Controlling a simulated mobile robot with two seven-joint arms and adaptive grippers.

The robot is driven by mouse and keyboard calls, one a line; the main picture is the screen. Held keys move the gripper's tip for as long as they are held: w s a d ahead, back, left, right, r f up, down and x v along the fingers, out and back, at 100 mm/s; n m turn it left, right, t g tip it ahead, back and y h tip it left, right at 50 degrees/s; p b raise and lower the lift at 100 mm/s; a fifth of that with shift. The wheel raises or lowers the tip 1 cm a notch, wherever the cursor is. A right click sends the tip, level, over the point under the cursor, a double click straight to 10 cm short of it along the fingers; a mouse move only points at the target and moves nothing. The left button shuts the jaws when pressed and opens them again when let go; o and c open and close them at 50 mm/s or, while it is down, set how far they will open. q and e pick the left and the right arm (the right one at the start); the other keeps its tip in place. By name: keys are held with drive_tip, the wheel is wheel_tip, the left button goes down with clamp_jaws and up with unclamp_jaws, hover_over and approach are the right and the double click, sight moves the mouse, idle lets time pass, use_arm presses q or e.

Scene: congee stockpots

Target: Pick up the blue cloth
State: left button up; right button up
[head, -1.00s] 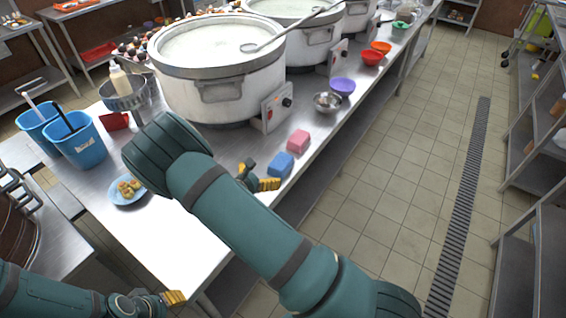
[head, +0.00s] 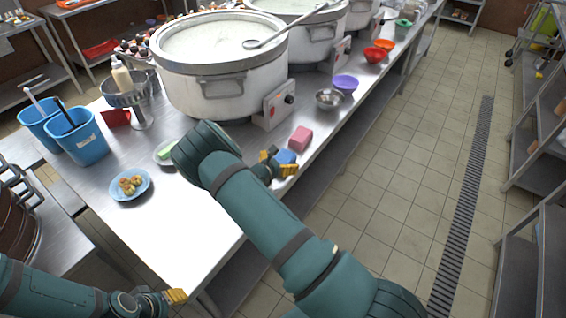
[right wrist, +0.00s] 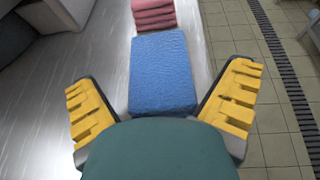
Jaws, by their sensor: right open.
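The blue cloth (head: 286,156) is a folded block on the steel counter, near its right edge, partly hidden by my right gripper in the head view. In the right wrist view the blue cloth (right wrist: 161,72) lies between and ahead of the yellow fingertips. My right gripper (head: 279,162) is open, its fingers on either side of the cloth's near end; I cannot tell whether they touch it. It also shows in the right wrist view (right wrist: 161,108). My left gripper (head: 174,297) is at the bottom left, away from the cloth; its jaws are not clear.
A pink folded cloth (head: 300,138) lies just beyond the blue one. A large stockpot (head: 215,85) stands behind with a control box (head: 279,104). A metal bowl (head: 329,99) and a blue plate with food (head: 130,184) are on the counter.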

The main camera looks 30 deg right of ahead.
sight(280, 162)
drive_tip(key=c, duration=1.1)
drive_tip(key=shift+r, duration=0.15)
wheel_tip(280, 162, up, 10)
drive_tip(key=shift+f+p, duration=0.1)
drive_tip(key=shift+p, duration=0.4)
drive_tip(key=o, duration=0.6)
drive_tip(key=c, duration=0.7)
